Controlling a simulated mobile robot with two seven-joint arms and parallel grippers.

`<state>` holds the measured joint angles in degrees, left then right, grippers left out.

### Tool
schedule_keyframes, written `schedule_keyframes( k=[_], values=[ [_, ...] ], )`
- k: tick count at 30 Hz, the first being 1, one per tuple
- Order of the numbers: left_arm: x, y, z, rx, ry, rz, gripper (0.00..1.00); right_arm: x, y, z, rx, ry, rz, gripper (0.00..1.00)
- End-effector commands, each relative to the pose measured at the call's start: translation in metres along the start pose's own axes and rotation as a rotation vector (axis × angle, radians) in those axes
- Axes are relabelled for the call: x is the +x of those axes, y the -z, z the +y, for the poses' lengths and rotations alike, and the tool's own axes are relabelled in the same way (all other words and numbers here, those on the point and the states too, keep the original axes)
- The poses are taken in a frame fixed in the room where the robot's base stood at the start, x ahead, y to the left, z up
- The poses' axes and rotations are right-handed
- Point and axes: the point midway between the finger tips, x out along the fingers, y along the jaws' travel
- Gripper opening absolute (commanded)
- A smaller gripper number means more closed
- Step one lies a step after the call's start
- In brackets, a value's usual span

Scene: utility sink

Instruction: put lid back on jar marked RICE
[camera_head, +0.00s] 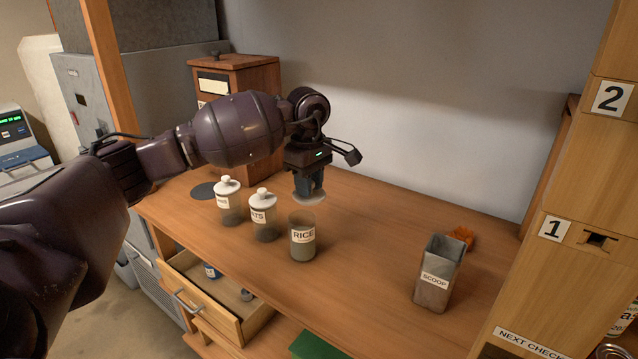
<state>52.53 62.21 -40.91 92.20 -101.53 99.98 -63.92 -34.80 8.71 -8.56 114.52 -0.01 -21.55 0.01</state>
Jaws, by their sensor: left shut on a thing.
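The jar marked RICE (303,242) stands upright and open-topped on the wooden counter (364,262). My left gripper (310,191) points down above and slightly behind the jar in the picture. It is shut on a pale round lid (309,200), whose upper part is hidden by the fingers. The lid appears apart from the jar; its exact height above the counter is hard to tell. My right gripper is not in the picture.
Two lidded jars, one ending in "TS" (263,217) and another (229,205), stand left of RICE. A metal SCOOP container (437,275) and an orange item (461,236) are at right. A wooden box (252,82) stands behind. A drawer (212,303) is open below.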

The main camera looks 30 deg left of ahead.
Motion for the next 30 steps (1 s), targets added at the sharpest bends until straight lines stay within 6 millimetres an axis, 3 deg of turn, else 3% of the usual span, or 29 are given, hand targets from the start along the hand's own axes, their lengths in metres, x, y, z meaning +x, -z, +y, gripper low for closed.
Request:
schedule_keyframes(
  k=[3, 7, 20, 30],
  values=[
    [0.006, 0.018, 0.009, -0.055, -0.001, 0.0, 0.03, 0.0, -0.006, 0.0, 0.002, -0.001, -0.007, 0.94],
    [0.008, 0.028, 0.013, -0.08, -0.002, -0.001, 0.03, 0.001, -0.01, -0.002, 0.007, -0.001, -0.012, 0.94],
    [0.025, 0.028, 0.015, -0.08, 0.0, -0.001, 0.03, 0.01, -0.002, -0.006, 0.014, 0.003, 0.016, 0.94],
    [0.052, 0.028, 0.015, -0.079, 0.002, -0.002, 0.03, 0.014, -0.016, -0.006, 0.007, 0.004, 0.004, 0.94]
  ],
)
